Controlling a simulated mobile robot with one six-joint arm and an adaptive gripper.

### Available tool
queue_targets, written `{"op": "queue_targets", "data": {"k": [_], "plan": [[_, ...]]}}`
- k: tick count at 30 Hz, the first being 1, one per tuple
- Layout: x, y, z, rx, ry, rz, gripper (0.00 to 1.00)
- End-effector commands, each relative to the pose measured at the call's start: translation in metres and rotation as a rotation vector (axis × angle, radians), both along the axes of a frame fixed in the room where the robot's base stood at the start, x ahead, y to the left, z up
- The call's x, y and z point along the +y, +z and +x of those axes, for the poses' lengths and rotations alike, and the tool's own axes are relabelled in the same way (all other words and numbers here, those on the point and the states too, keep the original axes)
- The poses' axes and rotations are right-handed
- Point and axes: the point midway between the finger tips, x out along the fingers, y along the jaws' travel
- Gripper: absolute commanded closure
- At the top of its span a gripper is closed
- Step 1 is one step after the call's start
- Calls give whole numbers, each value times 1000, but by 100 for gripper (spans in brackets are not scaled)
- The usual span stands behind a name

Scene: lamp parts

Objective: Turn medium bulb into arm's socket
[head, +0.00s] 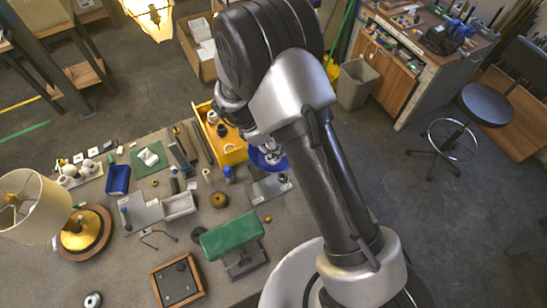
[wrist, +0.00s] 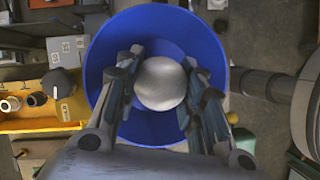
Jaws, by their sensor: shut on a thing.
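The medium bulb (wrist: 160,84) is a pale, silvery globe in the middle of the wrist view. My gripper (wrist: 158,92) is shut on it, with one finger on each side. The bulb is inside a wide blue shade (wrist: 106,42), whose wall rings the fingers. The blue shade also shows in the head view (head: 280,165), partly behind my gripper near the far right of the table. The arm's socket is hidden behind the bulb, so I cannot tell whether the bulb's base sits in it.
A yellow bin (head: 233,155) stands beside the shade. A green padded block (head: 231,236), a brown wooden tray (head: 179,283) and a cream-shaded lamp (head: 32,207) stand on the crowded table (head: 130,275). Small parts and tools lie between them.

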Motion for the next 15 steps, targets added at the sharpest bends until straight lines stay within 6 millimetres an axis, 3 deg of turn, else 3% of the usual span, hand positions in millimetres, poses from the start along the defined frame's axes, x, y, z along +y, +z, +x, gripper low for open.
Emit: {"op": "queue_targets", "data": {"k": [10, 15], "plan": [[0, 1, 2, -4, -52, 0, 82], [-1, -1, 3, -4, -352, 2, 82]]}}
